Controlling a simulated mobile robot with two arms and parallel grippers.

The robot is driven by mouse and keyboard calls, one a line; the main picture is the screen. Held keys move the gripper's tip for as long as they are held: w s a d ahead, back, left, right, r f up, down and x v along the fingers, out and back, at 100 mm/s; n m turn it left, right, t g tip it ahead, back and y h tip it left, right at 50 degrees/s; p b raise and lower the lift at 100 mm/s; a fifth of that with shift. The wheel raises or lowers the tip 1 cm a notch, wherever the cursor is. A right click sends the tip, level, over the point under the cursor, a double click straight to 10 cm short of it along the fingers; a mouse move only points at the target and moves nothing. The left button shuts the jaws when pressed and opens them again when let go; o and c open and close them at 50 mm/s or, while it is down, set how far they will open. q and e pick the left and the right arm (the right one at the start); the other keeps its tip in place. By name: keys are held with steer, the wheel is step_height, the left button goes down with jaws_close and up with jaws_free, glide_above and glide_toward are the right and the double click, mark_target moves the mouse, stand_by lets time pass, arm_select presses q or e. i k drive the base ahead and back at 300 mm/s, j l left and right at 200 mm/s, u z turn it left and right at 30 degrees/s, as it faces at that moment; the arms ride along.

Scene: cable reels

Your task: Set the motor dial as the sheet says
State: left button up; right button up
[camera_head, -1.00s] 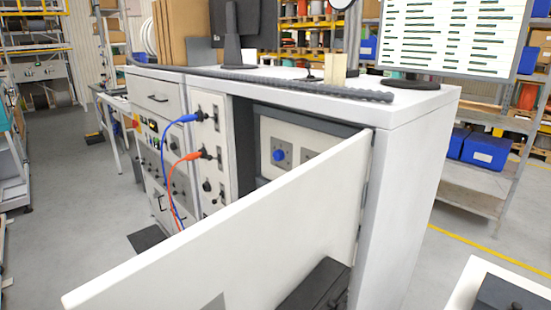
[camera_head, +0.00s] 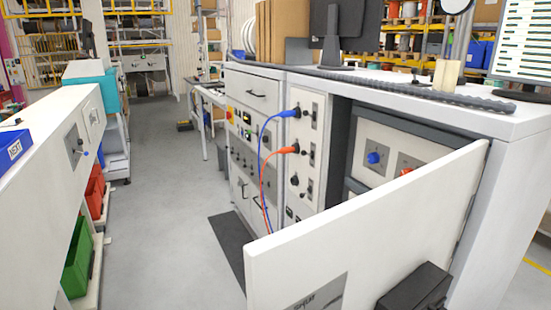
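Inside the open cabinet compartment, a pale panel carries a blue dial (camera_head: 376,158) and, to its right, an orange-red dial (camera_head: 406,172) partly hidden by the open white door (camera_head: 365,225). I cannot tell from the labels which is the motor dial. A white sheet or screen with dark text lines (camera_head: 520,40) stands at the top right, cut off by the picture edge. Its text is too small to read. Neither of my grippers is in view.
Blue and orange cables (camera_head: 266,180) hang from the cabinet front. The door stands out into the aisle, with a black box (camera_head: 415,288) near its lower right. A white bench (camera_head: 40,180) with a blue NEXT box (camera_head: 14,150) is at left. The grey floor (camera_head: 170,200) between is clear.

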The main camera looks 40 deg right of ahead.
mark_target(373, 157)
steer(key=u, duration=0.5)
steer(key=j+u, duration=0.1)
steer(key=u, duration=0.85)
steer(key=i+u, duration=0.1)
steer(key=u, duration=1.35)
steer(key=i+u, duration=0.1)
steer(key=u, duration=0.4)
steer(key=l+u, duration=0.1)
steer(key=u, duration=0.35)
steer(key=l, duration=0.4)
steer(key=l+z, duration=0.9)
steer(key=k+l+z, duration=0.1)
steer(key=l+z, duration=0.75)
steer(key=l, duration=0.2)
steer(key=l+z, duration=0.4)
steer(key=l, duration=0.15)
steer(key=i+l+z, duration=0.15)
steer(key=l+z, duration=0.25)
steer(key=l, duration=0.1)
